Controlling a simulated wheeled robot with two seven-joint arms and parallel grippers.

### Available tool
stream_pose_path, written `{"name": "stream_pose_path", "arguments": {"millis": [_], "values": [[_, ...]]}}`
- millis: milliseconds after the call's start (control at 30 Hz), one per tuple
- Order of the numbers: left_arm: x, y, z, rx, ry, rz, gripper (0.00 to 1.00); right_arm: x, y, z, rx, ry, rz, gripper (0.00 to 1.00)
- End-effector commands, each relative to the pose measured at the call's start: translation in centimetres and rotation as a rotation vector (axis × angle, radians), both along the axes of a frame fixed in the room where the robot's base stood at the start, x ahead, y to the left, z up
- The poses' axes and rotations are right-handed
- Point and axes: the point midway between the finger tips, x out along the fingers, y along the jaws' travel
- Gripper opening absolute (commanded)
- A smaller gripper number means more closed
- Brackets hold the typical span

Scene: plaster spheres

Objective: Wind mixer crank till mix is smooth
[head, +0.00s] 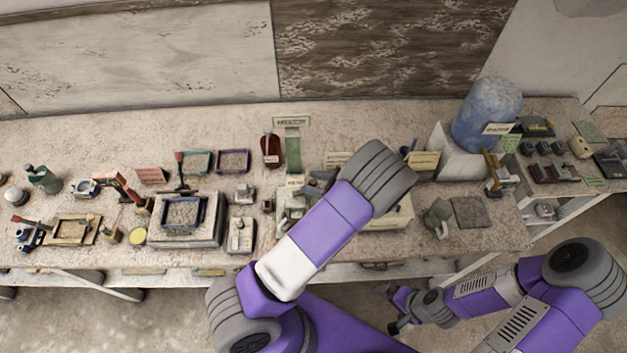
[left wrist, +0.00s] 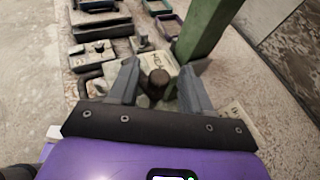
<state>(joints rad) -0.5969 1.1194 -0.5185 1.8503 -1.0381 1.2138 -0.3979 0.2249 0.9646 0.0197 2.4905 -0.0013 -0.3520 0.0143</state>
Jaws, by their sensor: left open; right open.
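In the left wrist view my left gripper (left wrist: 159,68) is open, with one finger on each side of a dark brown knob (left wrist: 154,84), which looks like the crank's handle. I cannot tell whether the fingers touch it. A pale labelled block (left wrist: 163,62) lies just beyond the knob, beside a green post (left wrist: 207,28). In the head view the green post (head: 293,152) stands mid-table under a sign, and my left arm hides most of the crank area. My right gripper (head: 397,312) is open and empty in front of the table. The mix cannot be made out.
A blue drum (head: 487,113) stands on a pale block at the right.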

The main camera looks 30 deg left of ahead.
Motion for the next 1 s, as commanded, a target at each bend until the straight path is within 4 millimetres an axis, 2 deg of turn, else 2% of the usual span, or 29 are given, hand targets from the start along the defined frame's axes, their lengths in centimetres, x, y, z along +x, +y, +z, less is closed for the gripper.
{"name": "stream_pose_path", "arguments": {"millis": [333,633,1000], "values": [[-0.06,0.45,-0.23,-0.001,0.0,0.001,0.47,0.0,0.0,0.08,0.0,0.0,0.0,1.0],[-0.06,0.43,-0.21,-0.001,0.0,0.001,0.01,0.0,0.0,0.08,0.0,0.0,0.0,1.0],[0.2,0.68,-0.28,-0.002,-0.001,0.056,0.0,0.0,0.0,-0.27,0.0,0.0,0.0,1.0]]}}
